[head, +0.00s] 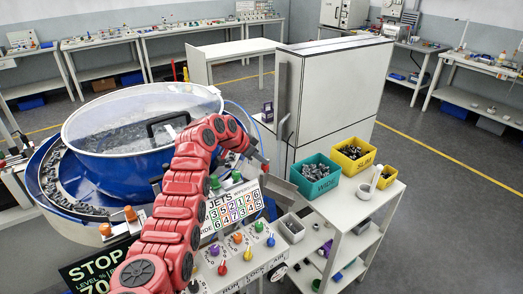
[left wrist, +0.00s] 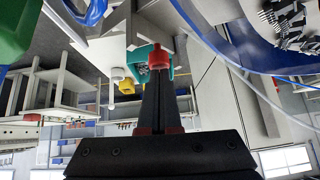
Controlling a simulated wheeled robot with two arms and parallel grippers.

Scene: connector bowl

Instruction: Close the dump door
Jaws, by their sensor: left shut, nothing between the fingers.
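The blue connector bowl (head: 125,165) with its clear lid (head: 140,115) stands at the left of the head view. My left arm reaches up in front of it, and my left gripper (head: 260,160) is beside the bowl's right side, partly hidden by the wrist. In the left wrist view its dark fingers (left wrist: 158,62) are together and hold nothing. A grey metal chute (head: 283,189) slopes down near the gripper. I cannot clearly tell which plate is the dump door or whether it stands open; my arm hides part of the bowl's side. My right gripper is out of view.
A control panel (head: 243,258) with coloured knobs is in front. A white cart (head: 350,207) at the right carries a teal bin (head: 315,176) and a yellow bin (head: 355,156). A tall white cabinet (head: 335,95) stands behind. Floor is free further right.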

